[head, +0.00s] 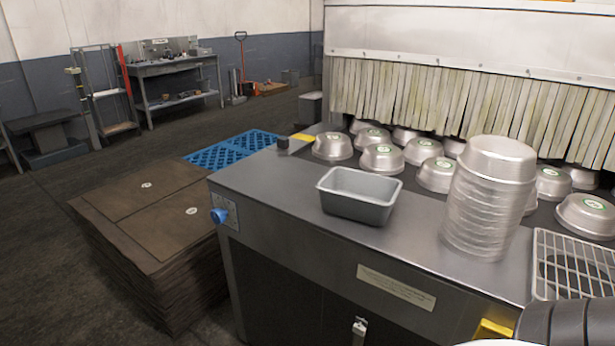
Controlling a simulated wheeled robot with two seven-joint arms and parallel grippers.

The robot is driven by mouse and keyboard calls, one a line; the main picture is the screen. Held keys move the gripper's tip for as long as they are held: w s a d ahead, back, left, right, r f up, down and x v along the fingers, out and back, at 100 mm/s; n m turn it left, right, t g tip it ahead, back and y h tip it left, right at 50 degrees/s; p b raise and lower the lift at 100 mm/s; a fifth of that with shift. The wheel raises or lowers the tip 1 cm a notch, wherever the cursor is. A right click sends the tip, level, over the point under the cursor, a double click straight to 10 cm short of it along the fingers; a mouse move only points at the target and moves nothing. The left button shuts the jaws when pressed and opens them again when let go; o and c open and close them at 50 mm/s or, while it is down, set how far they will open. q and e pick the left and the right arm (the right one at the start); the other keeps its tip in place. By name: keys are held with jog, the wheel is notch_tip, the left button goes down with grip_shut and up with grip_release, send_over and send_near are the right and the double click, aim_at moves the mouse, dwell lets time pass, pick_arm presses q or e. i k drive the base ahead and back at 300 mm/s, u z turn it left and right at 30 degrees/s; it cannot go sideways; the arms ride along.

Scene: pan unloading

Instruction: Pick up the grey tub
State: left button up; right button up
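The grey tub (359,206) is a rectangular open-topped container. It stands upright on the metal table top (283,190), near the table's front edge and left of the tall pan stack. Its inside looks empty. Nothing touches it. My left gripper is not in the head view. A dark rounded part with a white piece shows at the bottom right corner and looks like part of my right arm; no gripper fingers show there.
A tall stack of metal pans (484,205) stands right of the tub. Several upturned pans (381,158) with green labels lie behind it, before a strip curtain (450,97). A wire rack (573,265) lies at right. Brown stacked sheets (150,230) stand left of the table.

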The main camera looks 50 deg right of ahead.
aim_at(368, 198)
jog(key=i, duration=2.95)
jog(key=z, duration=2.95)
